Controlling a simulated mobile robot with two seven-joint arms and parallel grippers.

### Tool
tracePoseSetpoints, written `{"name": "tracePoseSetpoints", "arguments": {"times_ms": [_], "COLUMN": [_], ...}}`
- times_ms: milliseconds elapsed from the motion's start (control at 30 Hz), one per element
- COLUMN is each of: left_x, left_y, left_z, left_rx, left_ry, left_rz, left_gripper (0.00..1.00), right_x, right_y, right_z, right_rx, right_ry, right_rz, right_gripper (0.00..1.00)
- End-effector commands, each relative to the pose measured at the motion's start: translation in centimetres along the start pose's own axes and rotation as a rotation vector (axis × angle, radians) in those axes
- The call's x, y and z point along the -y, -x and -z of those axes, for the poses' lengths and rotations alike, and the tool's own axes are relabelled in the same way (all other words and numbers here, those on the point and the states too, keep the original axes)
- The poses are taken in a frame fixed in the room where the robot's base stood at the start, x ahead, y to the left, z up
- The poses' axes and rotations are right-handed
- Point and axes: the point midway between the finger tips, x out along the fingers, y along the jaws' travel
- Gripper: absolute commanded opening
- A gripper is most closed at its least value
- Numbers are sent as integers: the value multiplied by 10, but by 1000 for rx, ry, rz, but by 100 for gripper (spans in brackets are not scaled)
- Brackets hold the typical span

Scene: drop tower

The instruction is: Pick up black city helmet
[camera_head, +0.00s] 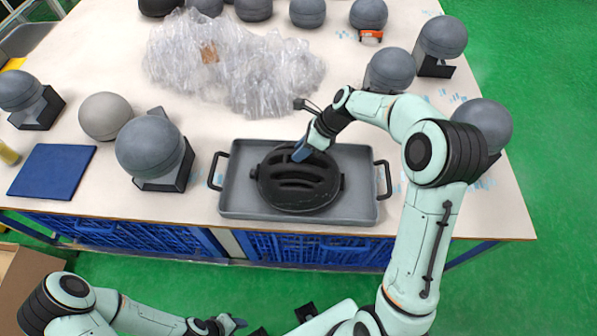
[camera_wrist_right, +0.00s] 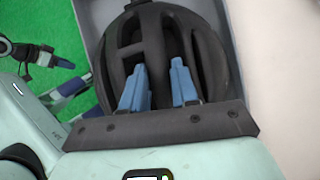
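The black city helmet (camera_head: 298,186) lies in a grey tray (camera_head: 240,203) with two black handles, near the table's front edge. In the right wrist view the helmet (camera_wrist_right: 150,45), with its long vents, fills the upper middle. My right gripper (camera_head: 303,152) reaches over the far edge of the helmet. Its two blue fingers (camera_wrist_right: 160,85) are apart, with helmet shell visible between them. Whether the fingertips touch the shell is unclear. My left gripper (camera_head: 232,324) is low in the head view, in front of the table and away from the helmet; its finger gap cannot be made out.
Grey head forms on black stands, such as one left of the tray (camera_head: 152,150) and one at the right (camera_head: 484,125), surround the work area. Crumpled clear plastic (camera_head: 235,65) lies behind the tray. A dark blue panel (camera_head: 52,171) lies at the left. Blue crates (camera_head: 130,235) are under the table.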

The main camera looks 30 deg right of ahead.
Motion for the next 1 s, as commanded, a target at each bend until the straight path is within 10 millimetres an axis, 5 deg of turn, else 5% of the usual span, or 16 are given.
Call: {"name": "tracePoseSetpoints", "arguments": {"times_ms": [467,1000], "left_x": [-1,-18], "left_y": [2,34], "left_z": [1,19], "left_rx": [-1,-27], "left_ry": [0,-10], "left_rz": [0,-9], "left_gripper": [47,47], "right_x": [-1,-19], "right_y": [8,126], "right_z": [-5,-78], "right_rx": [1,4], "right_ry": [1,5], "right_rz": [1,6], "right_gripper": [0,0]}}
